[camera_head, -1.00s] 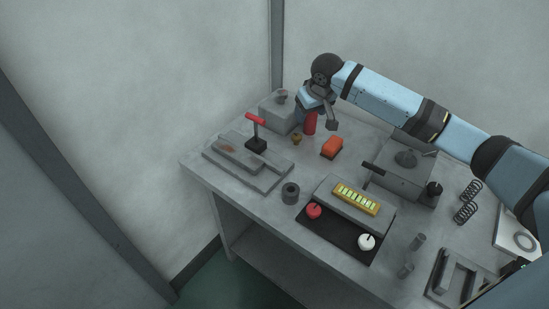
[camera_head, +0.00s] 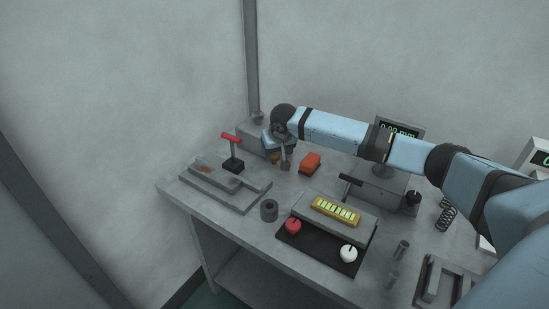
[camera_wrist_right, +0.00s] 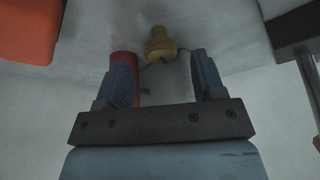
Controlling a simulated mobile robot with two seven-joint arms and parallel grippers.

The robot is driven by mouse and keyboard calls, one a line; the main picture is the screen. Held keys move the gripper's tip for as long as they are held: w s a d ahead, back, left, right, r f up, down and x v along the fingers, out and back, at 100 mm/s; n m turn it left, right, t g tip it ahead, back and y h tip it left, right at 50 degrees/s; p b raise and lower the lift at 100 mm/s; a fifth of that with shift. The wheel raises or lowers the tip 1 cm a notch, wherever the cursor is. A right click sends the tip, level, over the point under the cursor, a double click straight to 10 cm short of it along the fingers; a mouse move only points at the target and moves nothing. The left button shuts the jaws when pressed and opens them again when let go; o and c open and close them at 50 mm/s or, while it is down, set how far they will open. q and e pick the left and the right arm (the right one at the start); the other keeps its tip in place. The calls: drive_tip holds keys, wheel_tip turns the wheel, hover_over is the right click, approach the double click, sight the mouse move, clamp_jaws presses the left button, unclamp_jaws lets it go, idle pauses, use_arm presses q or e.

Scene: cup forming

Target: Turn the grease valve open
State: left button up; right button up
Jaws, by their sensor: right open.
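A small brass knob, apparently the grease valve, shows in the right wrist view (camera_wrist_right: 160,45) just beyond and between the fingertips. My right gripper (camera_wrist_right: 161,68) is open around empty space, with one blue finger on each side. I see no contact with the knob. A red cylinder (camera_wrist_right: 122,60) is partly behind the left finger in that view. In the head view my right gripper (camera_head: 285,164) is low over the back left of the table, beside the brass knob (camera_head: 274,156), which it partly hides. My left gripper is not in view.
An orange block (camera_head: 310,162) lies close to the right of the gripper. A red T-handle (camera_head: 231,137) on a black base stands to its left. A grey block (camera_head: 252,138) is behind. A dark ring (camera_head: 269,210) and a black tray (camera_head: 322,258) are nearer.

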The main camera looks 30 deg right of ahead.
sight(275, 156)
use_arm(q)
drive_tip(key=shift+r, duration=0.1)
use_arm(e)
drive_tip(key=shift+x, duration=1.5)
drive_tip(key=shift+c, duration=0.3)
